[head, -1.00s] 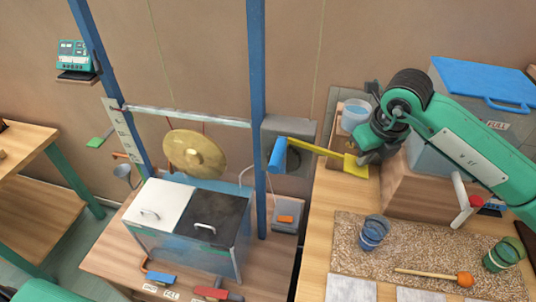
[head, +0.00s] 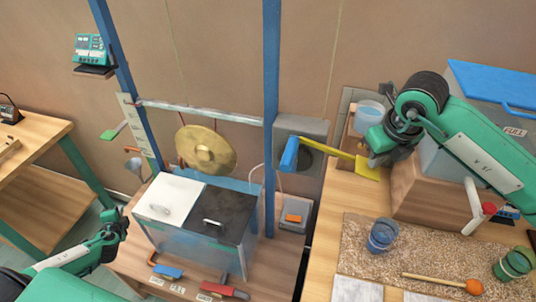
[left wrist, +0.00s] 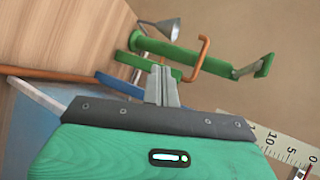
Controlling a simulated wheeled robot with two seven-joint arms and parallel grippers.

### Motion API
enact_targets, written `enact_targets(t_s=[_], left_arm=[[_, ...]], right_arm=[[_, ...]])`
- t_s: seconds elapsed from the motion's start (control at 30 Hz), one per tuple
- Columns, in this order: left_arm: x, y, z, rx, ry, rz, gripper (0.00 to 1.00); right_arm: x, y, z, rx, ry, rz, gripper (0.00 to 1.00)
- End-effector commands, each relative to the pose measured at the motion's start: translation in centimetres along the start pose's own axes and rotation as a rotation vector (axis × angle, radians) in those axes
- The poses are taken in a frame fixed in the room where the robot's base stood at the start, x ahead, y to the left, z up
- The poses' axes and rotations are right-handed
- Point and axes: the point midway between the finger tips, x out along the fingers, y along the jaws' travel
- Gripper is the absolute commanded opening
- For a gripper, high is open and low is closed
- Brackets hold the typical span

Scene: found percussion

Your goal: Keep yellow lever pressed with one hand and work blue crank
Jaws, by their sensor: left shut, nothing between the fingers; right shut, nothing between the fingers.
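The yellow lever (head: 367,168) sticks out to the right from a grey box, ending in a flat pad. My right gripper (head: 376,160) is shut at the pad's right end. It seems to touch the pad, but the contact is partly hidden and I cannot tell how far the lever is down. The blue crank handle (head: 289,155) is on the front of the same grey box, left of the lever. My left gripper (head: 122,220) is shut and empty at the lower left, far from the crank. Its closed fingers (left wrist: 162,86) show in the left wrist view.
A brass gong (head: 206,151) hangs between blue posts, above a bin with white and black lids (head: 170,198). A blue post (head: 271,120) stands just left of the crank. A green lever (left wrist: 190,57), copper-coloured hook (left wrist: 201,55) and funnel (left wrist: 166,27) lie beyond my left fingers.

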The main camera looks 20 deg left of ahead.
Motion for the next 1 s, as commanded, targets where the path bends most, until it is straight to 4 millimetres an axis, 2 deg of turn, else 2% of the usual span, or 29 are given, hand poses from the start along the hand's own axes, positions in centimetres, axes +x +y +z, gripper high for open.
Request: enact_targets(t_s=[0.03,0.1,0.2,0.27,0.4,0.43,0.5,0.67,0.87,1.0], left_arm=[[0.8,-4.0,-0.3,0.063,0.032,-0.054,0.0],[1.4,-8.3,-3.0,0.094,0.146,-0.085,0.0],[1.4,-13.7,-6.5,0.148,0.296,-0.12,0.0],[1.0,-16.6,-8.4,0.184,0.378,-0.138,0.0],[-0.8,-22.4,-12.4,0.283,0.55,-0.171,0.0],[-1.2,-23.0,-13.2,0.294,0.585,-0.169,0.0],[-1.9,-21.4,-15.3,0.178,0.67,-0.087,0.0],[-4.6,-20.3,-20.5,-0.035,0.875,0.082,0.0],[-10.2,-20.1,-27.1,-0.304,1.162,0.356,0.0],[-15.2,-20.9,-30.8,-0.459,1.364,0.58,0.0]], right_arm=[[0.0,0.0,0.0,0.0,0.0,0.0,0.0],[0.0,0.0,0.0,0.0,-0.001,0.0,0.0],[0.0,0.0,0.0,0.0,-0.001,0.0,0.0],[0.0,0.0,0.0,0.0,0.0,0.0,0.0],[0.0,0.0,0.0,0.0,0.0,0.0,0.0],[0.1,0.0,0.0,0.0,0.0,0.0,0.0],[0.1,0.0,0.0,0.0,0.0,0.0,0.0],[0.0,0.0,0.0,0.0,0.0,0.0,0.0],[0.0,0.0,0.0,0.0,0.0,0.0,0.0],[0.0,0.0,0.0,0.0,0.0,0.0,0.0]])
